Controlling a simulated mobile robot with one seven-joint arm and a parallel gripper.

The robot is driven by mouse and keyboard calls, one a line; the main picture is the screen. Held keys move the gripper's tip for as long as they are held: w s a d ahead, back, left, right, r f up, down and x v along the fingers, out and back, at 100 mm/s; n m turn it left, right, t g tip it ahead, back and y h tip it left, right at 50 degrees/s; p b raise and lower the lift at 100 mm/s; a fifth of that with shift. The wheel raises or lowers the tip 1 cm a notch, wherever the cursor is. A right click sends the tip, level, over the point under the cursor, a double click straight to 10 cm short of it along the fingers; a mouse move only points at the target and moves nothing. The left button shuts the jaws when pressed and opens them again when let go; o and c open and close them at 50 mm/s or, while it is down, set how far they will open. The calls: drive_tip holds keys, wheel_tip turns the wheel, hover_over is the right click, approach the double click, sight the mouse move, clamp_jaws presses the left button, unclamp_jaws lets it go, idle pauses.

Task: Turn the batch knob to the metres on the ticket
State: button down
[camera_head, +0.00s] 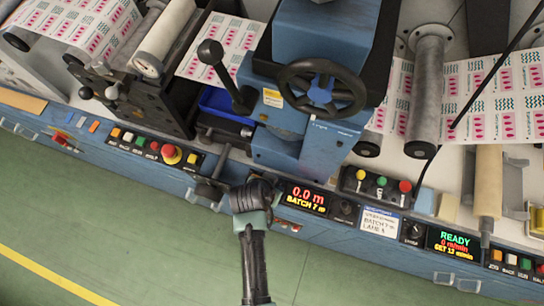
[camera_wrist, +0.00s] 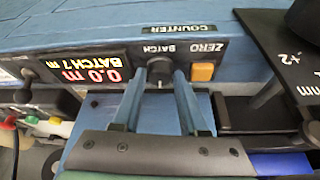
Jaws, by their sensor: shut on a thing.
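The batch knob (camera_wrist: 159,72) is a small dark round knob under the "BATCH" label on the counter panel, beside the orange zero button (camera_wrist: 203,72). My gripper (camera_wrist: 160,82) has a blue-grey finger on each side of the knob and is shut on it. In the head view my gripper (camera_head: 252,194) hides the knob. The counter display (camera_head: 306,199) reads 0.0 m and BATCH 7 m; it appears upside down in the wrist view (camera_wrist: 88,72). The ticket (camera_head: 380,221) is a white card with handwriting right of the display; its figures are too small to read surely.
A black handwheel (camera_head: 322,88) and a ball-topped lever (camera_head: 226,75) stand above the panel. A red stop button (camera_head: 171,154) is to the left. Coloured buttons (camera_head: 381,182) and another display (camera_head: 455,243) are to the right. The green floor in front is clear.

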drive_tip(key=shift+w+a+m+h, duration=0.1)
drive_tip(key=shift+m+h, duration=0.3)
drive_tip(key=shift+m, duration=0.8)
drive_tip(key=shift+g, duration=0.3)
drive_tip(key=shift+c, duration=2.2)
unclamp_jaws()
